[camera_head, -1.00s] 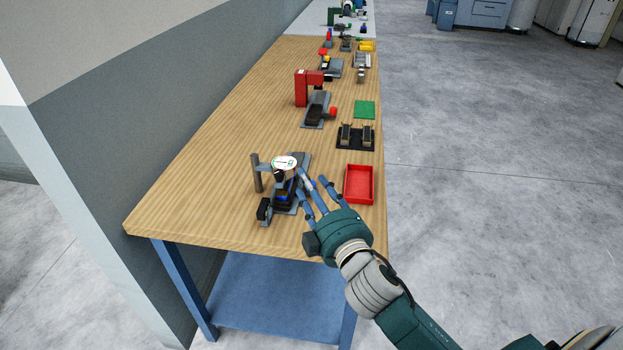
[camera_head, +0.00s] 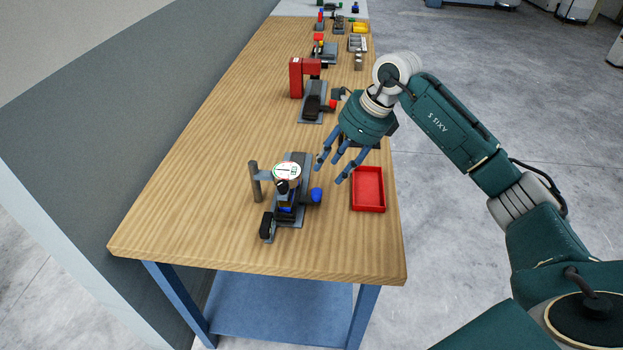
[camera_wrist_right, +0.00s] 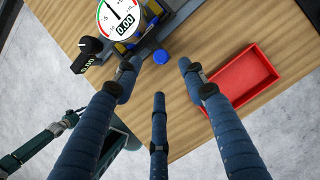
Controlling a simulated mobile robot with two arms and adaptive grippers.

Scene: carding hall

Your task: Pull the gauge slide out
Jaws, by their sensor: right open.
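The gauge fixture stands near the front of the wooden table, with a round white dial gauge (camera_head: 287,171) held by a grey post (camera_head: 255,182). Below the dial is the dark slide (camera_head: 290,203) on a grey base, with a blue knob (camera_head: 316,195) on its right side. My right gripper (camera_head: 334,172) is open and empty, above the table just right of the fixture. In the right wrist view its blue fingers are spread, with the dial (camera_wrist_right: 119,17) and the blue knob (camera_wrist_right: 161,56) beyond them. My left gripper is in neither view.
A red tray (camera_head: 368,189) lies right of the fixture near the table's right edge. A red press-like device (camera_head: 296,78) and several small items stand farther back. Bare wood (camera_head: 200,200) lies left of the post.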

